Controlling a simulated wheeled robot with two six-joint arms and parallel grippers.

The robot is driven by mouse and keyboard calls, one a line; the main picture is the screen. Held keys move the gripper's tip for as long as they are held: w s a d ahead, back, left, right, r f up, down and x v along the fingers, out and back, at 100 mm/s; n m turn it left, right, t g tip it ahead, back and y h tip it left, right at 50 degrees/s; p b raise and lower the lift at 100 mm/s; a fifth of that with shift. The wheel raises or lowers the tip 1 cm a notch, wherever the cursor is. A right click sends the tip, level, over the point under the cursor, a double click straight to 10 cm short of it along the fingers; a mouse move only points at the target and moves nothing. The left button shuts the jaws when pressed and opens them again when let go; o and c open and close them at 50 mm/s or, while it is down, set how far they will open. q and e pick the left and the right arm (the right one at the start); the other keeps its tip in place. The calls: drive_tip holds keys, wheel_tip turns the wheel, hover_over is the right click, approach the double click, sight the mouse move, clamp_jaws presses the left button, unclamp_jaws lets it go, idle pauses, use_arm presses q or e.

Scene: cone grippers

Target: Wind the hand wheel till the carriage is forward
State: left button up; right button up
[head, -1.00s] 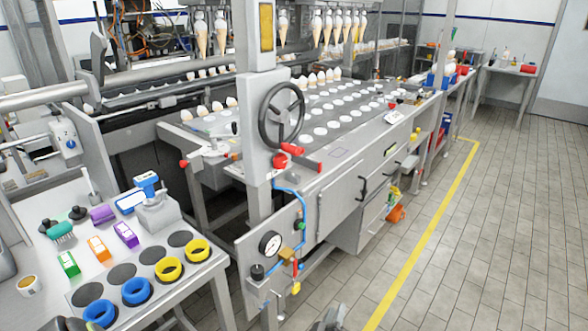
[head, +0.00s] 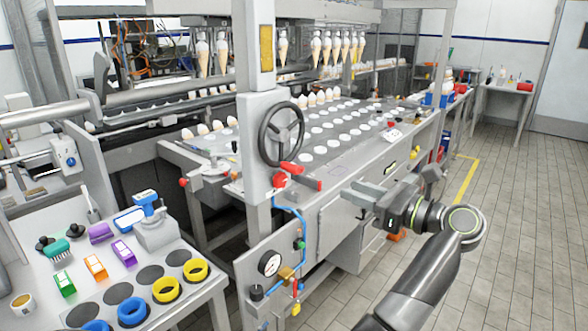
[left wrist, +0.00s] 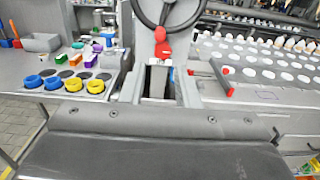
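The dark hand wheel (head: 282,133) stands upright on a light grey housing on the machine's near corner post. A red handle (head: 291,168) shows at its lower rim. In the left wrist view the wheel's lower part (left wrist: 168,22) is at the top, with a red piece (left wrist: 161,42) below it. My left gripper (head: 360,194) is to the right of the wheel, apart from it, its fingers pointing toward the post. In the left wrist view its fingers (left wrist: 160,82) are spread with nothing between them. I cannot tell which part is the carriage. My right gripper is not seen.
A side table (head: 215,283) with yellow and blue rings stands at left. The tiled floor (head: 520,240) at right is clear.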

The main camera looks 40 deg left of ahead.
sight(298, 170)
use_arm(q)
drive_tip(key=a+p, duration=0.1)
drive_tip(key=a, duration=0.4)
drive_tip(key=a+p, duration=0.2)
drive_tip(key=a, duration=0.3)
drive_tip(key=w+a+p, duration=0.1)
drive_tip(key=a+p, duration=0.1)
drive_tip(key=a, duration=0.3)
drive_tip(key=shift+a+r, duration=0.1)
drive_tip(key=shift+w+a, duration=0.1)
drive_tip(key=shift+a, duration=0.6)
drive_tip(key=shift+c, duration=0.3)
clamp_jaws()
